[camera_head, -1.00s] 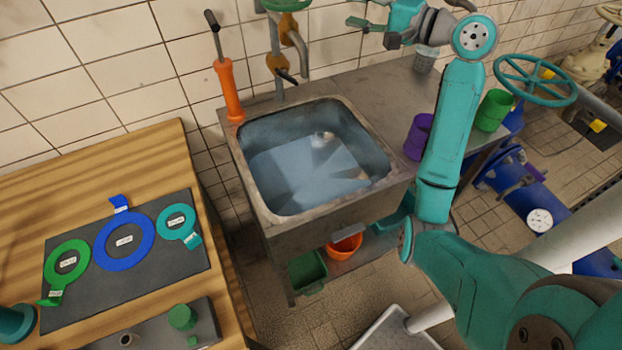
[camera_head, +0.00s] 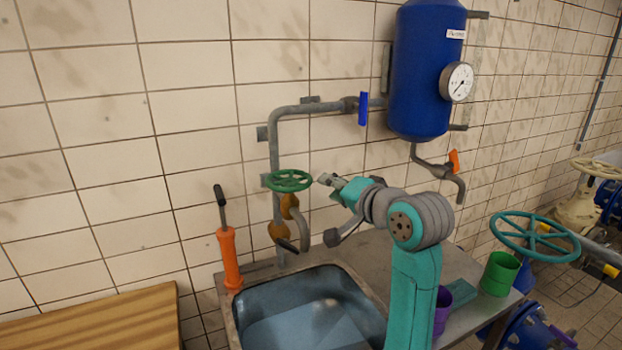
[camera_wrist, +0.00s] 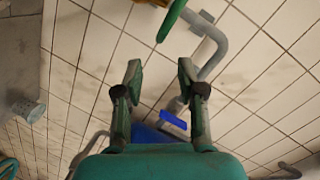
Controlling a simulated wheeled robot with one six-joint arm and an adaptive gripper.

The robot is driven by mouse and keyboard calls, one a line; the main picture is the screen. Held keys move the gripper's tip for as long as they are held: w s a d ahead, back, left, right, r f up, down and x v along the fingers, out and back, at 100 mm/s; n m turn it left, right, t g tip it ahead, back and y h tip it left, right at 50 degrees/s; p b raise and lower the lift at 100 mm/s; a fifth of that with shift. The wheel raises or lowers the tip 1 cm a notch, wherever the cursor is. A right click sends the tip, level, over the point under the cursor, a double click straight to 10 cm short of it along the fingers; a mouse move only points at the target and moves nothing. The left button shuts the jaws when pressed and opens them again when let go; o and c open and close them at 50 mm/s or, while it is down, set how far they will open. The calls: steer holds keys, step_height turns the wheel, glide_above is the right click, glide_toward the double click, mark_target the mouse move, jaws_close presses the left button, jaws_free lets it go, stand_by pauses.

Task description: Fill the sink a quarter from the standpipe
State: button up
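The steel sink (camera_head: 231,325) stands against the tiled wall, its basin bluish inside. I cannot tell whether the sheen is water, and its front is cut off. The standpipe (camera_head: 275,150) rises behind it, with a green handwheel (camera_head: 289,181), brass-coloured fittings and a curved spout (camera_head: 302,235) over the sink's back edge. My gripper (camera_head: 328,186) is just right of the handwheel, apparently apart from it. In the wrist view my gripper (camera_wrist: 160,74) has its fingers spread with nothing between them, and part of the green handwheel (camera_wrist: 172,18) lies beyond the fingertips.
An orange-handled tool (camera_head: 229,258) stands at the sink's left back corner. A blue tank (camera_head: 425,70) with a gauge hangs on the wall. A purple cup (camera_head: 441,310) and green cup (camera_head: 499,274) stand on the right counter, near a teal wheel (camera_head: 540,237). A wooden table (camera_head: 100,318) is left.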

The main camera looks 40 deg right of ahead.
mark_target(310, 176)
steer(key=x, duration=1)
steer(key=shift+w+d+f, duration=0.1)
steer(key=shift+w, duration=0.25)
jaws_close()
